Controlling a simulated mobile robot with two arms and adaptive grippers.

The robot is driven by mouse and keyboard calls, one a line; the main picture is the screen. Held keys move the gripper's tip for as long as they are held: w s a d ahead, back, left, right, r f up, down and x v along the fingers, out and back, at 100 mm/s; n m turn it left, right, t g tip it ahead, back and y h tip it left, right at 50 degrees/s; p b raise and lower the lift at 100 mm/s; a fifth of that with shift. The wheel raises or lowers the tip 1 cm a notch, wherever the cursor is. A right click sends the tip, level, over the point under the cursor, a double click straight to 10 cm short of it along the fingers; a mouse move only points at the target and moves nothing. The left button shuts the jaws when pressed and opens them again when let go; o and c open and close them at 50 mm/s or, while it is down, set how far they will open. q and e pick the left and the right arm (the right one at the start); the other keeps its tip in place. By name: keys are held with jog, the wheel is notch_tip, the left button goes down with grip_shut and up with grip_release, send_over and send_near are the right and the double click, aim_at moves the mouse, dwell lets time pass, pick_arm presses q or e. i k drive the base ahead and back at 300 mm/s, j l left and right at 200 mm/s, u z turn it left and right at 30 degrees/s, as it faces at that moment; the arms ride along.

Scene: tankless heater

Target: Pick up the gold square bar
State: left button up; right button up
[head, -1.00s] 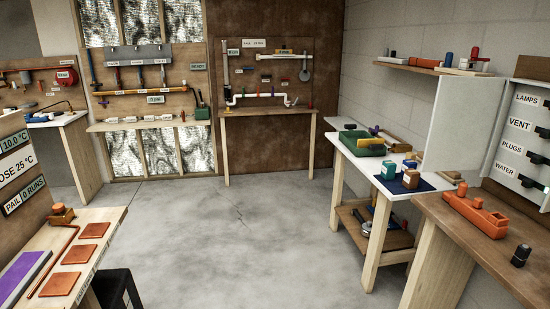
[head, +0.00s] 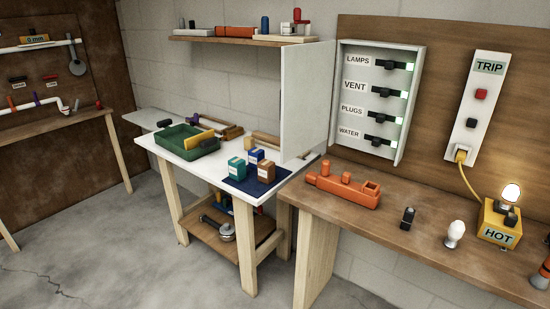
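A yellow-gold bar (head: 203,136) lies at a tilt in or across a green tray (head: 176,147) on the white-topped table (head: 160,163). It may be the gold square bar, but it is too small to tell its section. Tan bar-like pieces (head: 264,138) lie farther right at the back of that table, partly hidden by the open panel door. Neither of my grippers is in view.
Small teal, blue and brown boxes (head: 265,171) stand on a dark blue mat (head: 238,184). An open white panel door (head: 306,100) hangs beside the table's right end. A wooden bench (head: 400,240) carries an orange block (head: 342,190) and a lit lamp. The floor at lower left is clear.

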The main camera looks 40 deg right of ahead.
aim_at(228, 135)
jog(key=i+j+z, duration=0.1)
jog(key=i+z, duration=0.35)
jog(key=i+j+z, duration=0.25)
jog(key=z, duration=0.25)
jog(key=i+j+z, duration=0.45)
